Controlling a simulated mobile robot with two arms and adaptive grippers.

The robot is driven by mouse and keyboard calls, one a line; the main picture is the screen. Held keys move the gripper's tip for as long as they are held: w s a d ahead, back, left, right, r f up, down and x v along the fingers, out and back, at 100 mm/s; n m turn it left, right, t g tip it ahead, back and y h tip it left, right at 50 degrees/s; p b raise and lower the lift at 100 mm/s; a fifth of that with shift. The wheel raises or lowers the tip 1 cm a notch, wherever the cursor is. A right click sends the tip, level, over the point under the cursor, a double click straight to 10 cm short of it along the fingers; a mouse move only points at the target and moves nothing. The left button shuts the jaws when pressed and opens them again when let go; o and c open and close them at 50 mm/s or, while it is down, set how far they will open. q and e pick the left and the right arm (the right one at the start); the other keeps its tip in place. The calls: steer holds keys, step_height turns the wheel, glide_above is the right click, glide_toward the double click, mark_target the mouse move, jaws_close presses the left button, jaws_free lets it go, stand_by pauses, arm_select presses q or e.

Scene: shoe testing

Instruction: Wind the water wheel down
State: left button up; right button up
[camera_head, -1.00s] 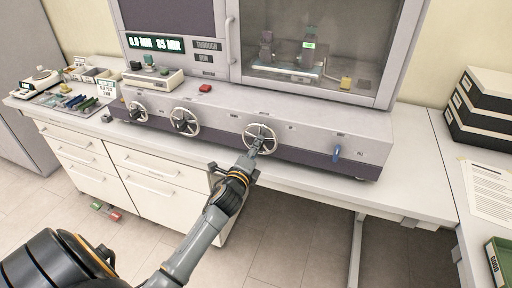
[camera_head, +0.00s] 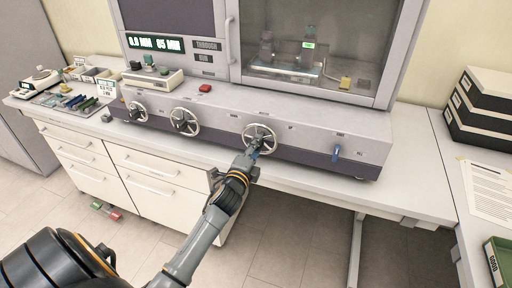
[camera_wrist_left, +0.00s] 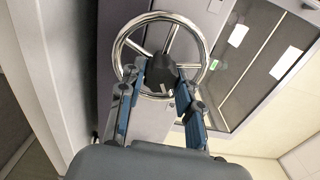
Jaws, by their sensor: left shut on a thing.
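I cannot read which one is labelled for water. My left gripper (camera_head: 255,149) is at the right wheel, its fingers at the hub. In the left wrist view the chrome rim of this wheel (camera_wrist_left: 119,47) rings the dark hub (camera_wrist_left: 161,71), and the blue-padded fingers of the left gripper (camera_wrist_left: 158,95) close on the hub from both sides. My right gripper is not in view.
A red button (camera_head: 205,88) sits on the machine's ledge. The display (camera_head: 155,43) appears to read 0.0 and 85.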

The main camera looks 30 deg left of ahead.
arm_select(q)
steer(key=o, duration=1.2)
steer(key=shift+c, duration=0.2)
steer(key=shift+s, duration=0.1)
steer(key=v, duration=1.1)
steer(key=shift+s+d, duration=0.2)
steer(key=shift+s, duration=0.2)
